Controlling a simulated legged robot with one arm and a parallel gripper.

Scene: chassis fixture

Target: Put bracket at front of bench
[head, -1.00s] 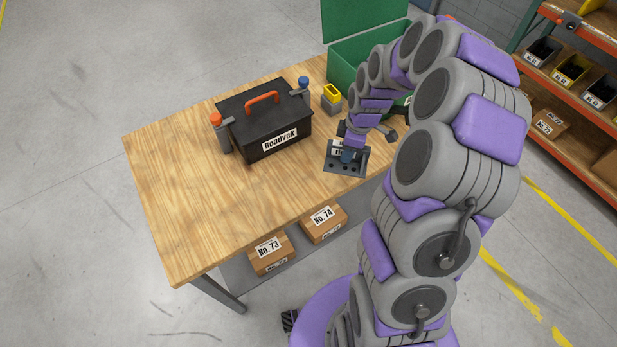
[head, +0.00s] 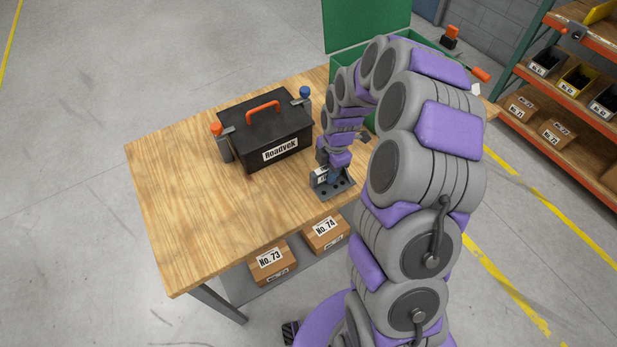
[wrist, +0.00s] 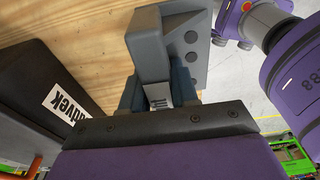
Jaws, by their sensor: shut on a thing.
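The bracket (head: 335,189) is a blue-grey metal piece with a flat plate with dark holes and a raised part carrying a white label. It is near the bench's front edge, to the right of the black toolbox. My gripper (head: 322,172) is shut on its raised part; the wrist view also shows the bracket (wrist: 192,45) between my fingers (wrist: 158,93). I cannot tell whether the plate touches the wood. The wooden bench (head: 205,215) has a clear front left part.
A black toolbox (head: 264,133) labelled Roadvek, with an orange handle, stands on the bench left of my gripper; it also shows in the wrist view (wrist: 40,110). A green open-lidded box (head: 365,25) stands at the back right. Cartons (head: 268,262) sit on the shelf below.

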